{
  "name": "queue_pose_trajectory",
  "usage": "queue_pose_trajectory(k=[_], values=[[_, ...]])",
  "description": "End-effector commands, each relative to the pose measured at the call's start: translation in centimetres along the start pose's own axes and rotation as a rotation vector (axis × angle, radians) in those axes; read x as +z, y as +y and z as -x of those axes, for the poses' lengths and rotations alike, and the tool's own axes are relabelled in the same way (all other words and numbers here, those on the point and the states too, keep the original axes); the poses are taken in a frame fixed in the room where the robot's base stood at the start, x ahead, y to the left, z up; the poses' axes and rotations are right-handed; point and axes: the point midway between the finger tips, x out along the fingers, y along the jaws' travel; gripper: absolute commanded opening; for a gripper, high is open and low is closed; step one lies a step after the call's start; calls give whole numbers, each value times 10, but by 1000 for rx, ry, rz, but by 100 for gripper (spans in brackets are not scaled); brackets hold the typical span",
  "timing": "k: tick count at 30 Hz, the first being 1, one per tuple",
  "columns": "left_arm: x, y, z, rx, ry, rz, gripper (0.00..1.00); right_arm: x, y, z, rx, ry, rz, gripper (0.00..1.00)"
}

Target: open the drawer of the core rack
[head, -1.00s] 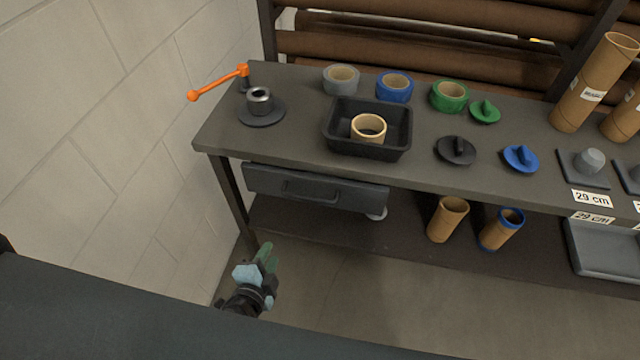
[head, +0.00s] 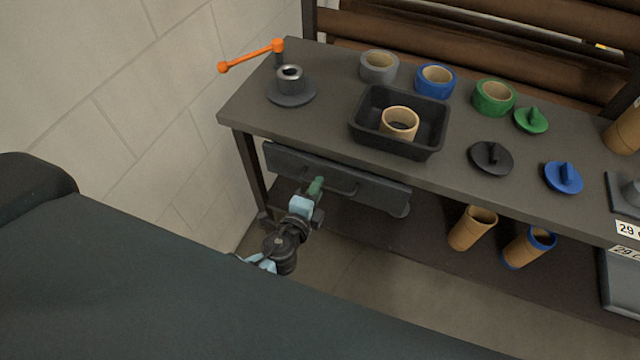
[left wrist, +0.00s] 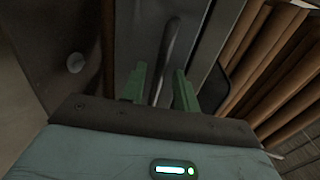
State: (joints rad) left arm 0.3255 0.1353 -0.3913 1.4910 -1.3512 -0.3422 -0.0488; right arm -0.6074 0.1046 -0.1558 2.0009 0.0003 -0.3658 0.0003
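The drawer (head: 378,190) is a dark grey front under the left part of the bench top. It looks shut. Its bar handle (head: 343,188) is partly hidden behind my left gripper (head: 316,187), which is at the drawer front. In the left wrist view the two green fingers of my left gripper (left wrist: 160,88) are apart. The handle (left wrist: 168,52) runs between them in the picture, a little ahead of the fingertips. I cannot tell whether either finger touches it. My right gripper is not in view.
On the bench top (head: 330,75) stand a black tray (head: 425,150) holding a cardboard ring, several coloured rings and lids, and an orange crank (head: 250,56). A block wall (head: 150,90) is close on the left.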

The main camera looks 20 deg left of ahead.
Motion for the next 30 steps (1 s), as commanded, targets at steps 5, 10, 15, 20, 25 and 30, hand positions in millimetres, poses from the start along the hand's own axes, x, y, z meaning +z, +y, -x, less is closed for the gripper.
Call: queue_pose_trajectory(k=[5, 10, 15, 20, 25, 30], values=[[0, 1, -19, 1, 1, 1, 30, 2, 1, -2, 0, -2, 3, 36], [0, 1, -24, 1, 1, 1, 30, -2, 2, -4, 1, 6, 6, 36], [0, 0, -25, 1, 1, 1, 30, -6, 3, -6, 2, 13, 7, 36], [0, 0, -25, 1, 0, 1, 16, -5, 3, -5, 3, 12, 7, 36], [0, 1, -24, 1, 0, 1, 0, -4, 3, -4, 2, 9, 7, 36], [0, 1, -24, 1, 0, 1, 0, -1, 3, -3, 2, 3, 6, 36]])
